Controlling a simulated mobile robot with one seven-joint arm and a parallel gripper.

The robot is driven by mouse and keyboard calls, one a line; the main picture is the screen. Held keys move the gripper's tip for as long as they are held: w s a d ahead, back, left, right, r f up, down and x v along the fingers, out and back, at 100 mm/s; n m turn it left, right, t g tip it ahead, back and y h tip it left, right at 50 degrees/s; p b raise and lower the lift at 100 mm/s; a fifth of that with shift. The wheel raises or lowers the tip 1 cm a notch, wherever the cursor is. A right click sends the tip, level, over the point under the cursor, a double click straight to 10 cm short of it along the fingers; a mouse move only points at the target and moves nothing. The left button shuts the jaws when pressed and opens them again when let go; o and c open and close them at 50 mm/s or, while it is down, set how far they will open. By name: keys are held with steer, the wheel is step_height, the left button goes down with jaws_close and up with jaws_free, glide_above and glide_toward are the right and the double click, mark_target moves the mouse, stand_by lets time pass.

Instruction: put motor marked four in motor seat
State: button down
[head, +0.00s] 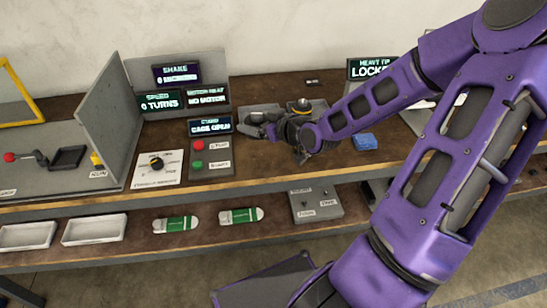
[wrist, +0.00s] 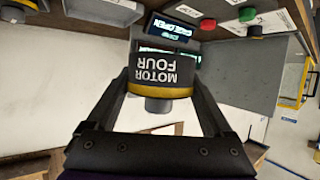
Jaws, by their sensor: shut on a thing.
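In the wrist view a dark grey motor (wrist: 163,70) fills the middle, with a yellow band and white upside-down lettering that reads MOTOR FOUR. My gripper (wrist: 162,82) is shut on it, one black finger on each side. In the head view my gripper (head: 264,122) is over the bench, left of my purple wrist; the held motor is hard to make out there. A small dark round part with a yellowish top (head: 303,105) stands on the bench behind my wrist. I cannot pick out the motor seat clearly.
A display reads NO MOTOR (head: 207,97). A blue block (head: 364,141) lies right. Trays and green-white packs fill the lower shelf.

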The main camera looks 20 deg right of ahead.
glide_above(275, 160)
steer(key=f, duration=0.2)
steer(key=shift+w+r, duration=0.1)
step_height(275, 160, down, 10)
steer(key=shift+r+b, duration=0.2)
steer(key=shift+b, duration=0.85)
steer(key=shift+f, duration=0.1)
steer(key=shift+f, duration=0.15)
jaws_free()
